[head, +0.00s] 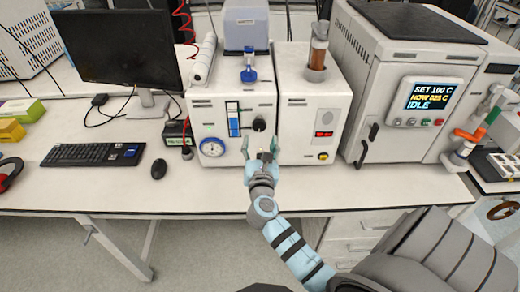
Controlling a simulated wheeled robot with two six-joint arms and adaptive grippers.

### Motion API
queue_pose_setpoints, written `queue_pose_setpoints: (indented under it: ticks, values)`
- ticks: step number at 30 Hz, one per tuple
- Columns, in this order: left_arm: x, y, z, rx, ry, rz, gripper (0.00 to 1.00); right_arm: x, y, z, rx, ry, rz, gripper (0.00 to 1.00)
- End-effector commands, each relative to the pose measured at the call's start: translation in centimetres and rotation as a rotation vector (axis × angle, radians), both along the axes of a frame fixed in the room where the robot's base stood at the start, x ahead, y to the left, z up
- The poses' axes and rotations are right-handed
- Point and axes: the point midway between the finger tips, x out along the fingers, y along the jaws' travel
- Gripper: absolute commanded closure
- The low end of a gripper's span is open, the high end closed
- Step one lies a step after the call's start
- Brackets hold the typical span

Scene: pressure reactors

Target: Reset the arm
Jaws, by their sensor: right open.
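My right gripper (260,150) is in the middle of the head view, at the end of my light blue arm that comes up from the lower right. Its fingers are apart, and I see nothing held between them. It is in front of the white reactor unit (205,110), just below the black knob (259,124) in the picture. I cannot tell whether it touches the unit. My left gripper is not in view.
A white bench (120,190) carries a monitor (120,50), a keyboard (95,154) and a mouse (159,169). A second white unit (310,115) and an oven with a display (428,95) stand to the right. A grey chair (440,255) fills the lower right.

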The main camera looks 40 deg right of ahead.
Motion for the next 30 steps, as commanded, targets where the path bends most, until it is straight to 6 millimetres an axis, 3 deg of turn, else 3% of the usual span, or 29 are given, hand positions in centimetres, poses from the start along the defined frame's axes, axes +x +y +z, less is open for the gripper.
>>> queue_pose_setpoints:
  ticks: [6,23,26,30]
  values:
    - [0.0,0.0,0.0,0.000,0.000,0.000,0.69,-2.5,1.9,0.0,-0.001,-0.001,0.000,0.44]
    - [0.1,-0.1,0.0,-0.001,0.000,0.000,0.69,-3.0,1.8,-0.2,0.039,-0.013,-0.010,0.44]
    - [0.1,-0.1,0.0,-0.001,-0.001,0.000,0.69,-5.5,0.8,-2.2,0.313,-0.104,-0.077,0.44]
    - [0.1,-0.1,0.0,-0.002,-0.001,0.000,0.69,-11.7,0.8,-7.5,0.975,-0.307,-0.311,0.44]
